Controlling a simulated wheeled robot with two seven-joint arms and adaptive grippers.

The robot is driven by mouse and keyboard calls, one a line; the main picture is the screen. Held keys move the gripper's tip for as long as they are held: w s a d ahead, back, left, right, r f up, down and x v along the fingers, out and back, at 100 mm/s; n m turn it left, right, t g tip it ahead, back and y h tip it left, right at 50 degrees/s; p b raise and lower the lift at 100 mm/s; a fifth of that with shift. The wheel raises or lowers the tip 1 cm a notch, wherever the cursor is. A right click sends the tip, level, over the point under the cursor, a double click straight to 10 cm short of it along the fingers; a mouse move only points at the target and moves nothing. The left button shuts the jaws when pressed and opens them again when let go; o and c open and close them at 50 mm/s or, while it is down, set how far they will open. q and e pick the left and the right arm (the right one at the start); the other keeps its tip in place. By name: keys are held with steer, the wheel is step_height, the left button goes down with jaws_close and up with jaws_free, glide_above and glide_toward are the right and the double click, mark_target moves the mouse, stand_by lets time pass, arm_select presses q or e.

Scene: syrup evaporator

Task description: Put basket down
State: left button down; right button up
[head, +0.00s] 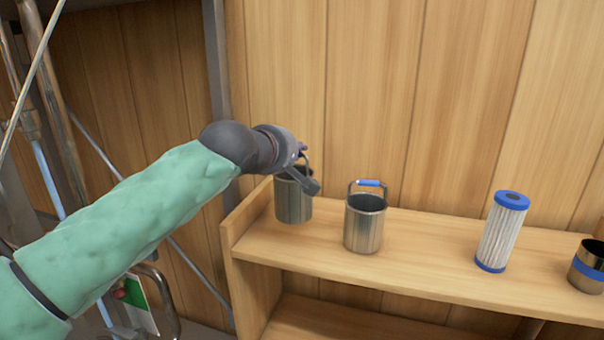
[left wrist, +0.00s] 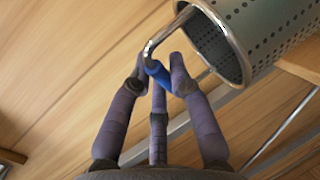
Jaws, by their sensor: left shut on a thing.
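A metal basket (head: 294,202) is at the left end of the wooden shelf (head: 420,262), upright, with its bottom at or just over the board; I cannot tell if it touches. My left gripper (head: 305,172) is above it, shut on its handle. In the left wrist view the fingers (left wrist: 158,68) close around the handle's blue grip (left wrist: 157,73), and the perforated wall of the basket (left wrist: 262,28) shows at the upper right. My right gripper is not in view.
A second metal basket (head: 365,226) with a blue handle grip stands just to the right. Further right are a white pleated filter with blue ends (head: 502,233) and a metal cup with a blue band (head: 587,268). A raised side board (head: 246,215) closes the shelf's left end.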

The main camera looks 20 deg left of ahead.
mark_target(302, 171)
arm_select(q)
steer(key=shift+w+f, duration=0.25)
steer(key=shift+w, duration=0.05)
steer(key=f, duration=0.1)
steer(key=d+f+b, duration=0.1)
steer(key=f, duration=0.2)
steer(key=shift+w+d+f+b, duration=0.1)
steer(key=shift+w+d+b, duration=0.2)
steer(key=shift+w+d, duration=0.05)
steer(key=shift+f, duration=0.2)
steer(key=shift+a, duration=0.2)
steer(key=shift+d+f, duration=0.1)
steer(key=c, duration=1.2)
jaws_free()
steer(key=shift+f, duration=0.1)
steer(key=shift+o, duration=0.2)
